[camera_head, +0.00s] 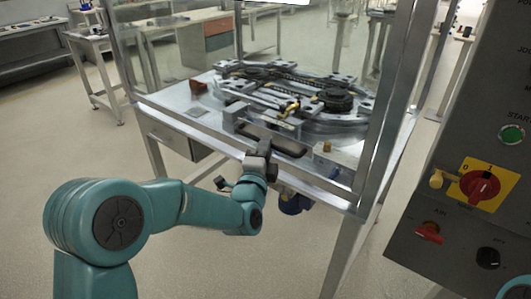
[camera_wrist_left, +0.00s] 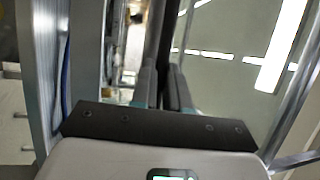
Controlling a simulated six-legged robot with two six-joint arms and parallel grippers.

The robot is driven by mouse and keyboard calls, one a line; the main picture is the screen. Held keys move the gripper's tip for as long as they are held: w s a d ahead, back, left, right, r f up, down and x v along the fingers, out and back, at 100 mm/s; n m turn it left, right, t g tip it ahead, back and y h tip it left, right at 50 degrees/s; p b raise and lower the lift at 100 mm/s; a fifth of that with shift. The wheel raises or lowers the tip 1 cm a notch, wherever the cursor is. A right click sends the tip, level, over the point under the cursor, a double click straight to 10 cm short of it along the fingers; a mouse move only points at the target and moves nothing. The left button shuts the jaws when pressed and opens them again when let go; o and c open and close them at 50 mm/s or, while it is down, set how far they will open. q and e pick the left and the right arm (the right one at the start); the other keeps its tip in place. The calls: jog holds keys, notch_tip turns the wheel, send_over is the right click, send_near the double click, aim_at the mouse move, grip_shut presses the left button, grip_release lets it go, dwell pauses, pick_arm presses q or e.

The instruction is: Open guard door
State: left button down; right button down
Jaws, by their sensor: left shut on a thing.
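The guard door (camera_head: 376,125) is a clear panel in a grey metal frame on the front of the machine enclosure. Its lower edge sits at the front of the machine table, so it looks closed. A dark bar handle (camera_head: 290,147) runs along its lower part. My left gripper (camera_head: 262,150) reaches up to the handle from the front and is shut on it. In the left wrist view the two fingers of my left gripper (camera_wrist_left: 165,88) stand on either side of a dark bar (camera_wrist_left: 160,45). My right gripper is out of view.
Behind the panel, a ring track (camera_head: 290,92) lies on the machine table. A grey control cabinet (camera_head: 440,230) with a red rotary switch (camera_head: 480,186) and a green button (camera_head: 511,134) stands close at the right.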

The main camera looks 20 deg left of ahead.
pick_arm(q)
notch_tip(320, 180, up, 16)
jog(key=p, duration=0.7)
jog(key=shift+r, duration=0.15)
notch_tip(320, 180, up, 18)
jog(key=p, duration=1.2)
jog(key=shift+p, duration=0.3)
jog(key=c, duration=1.1)
grip_release()
jog(key=shift+s+f, duration=0.1)
jog(key=shift+f, duration=0.1)
jog(key=s+f+b, duration=0.1)
jog(key=s, duration=0.4)
jog(key=s+f+b, duration=0.1)
jog(key=s, duration=0.4)
jog(key=s+b, duration=0.1)
jog(key=s, duration=0.5)
jog(key=shift+d+f, duration=0.4)
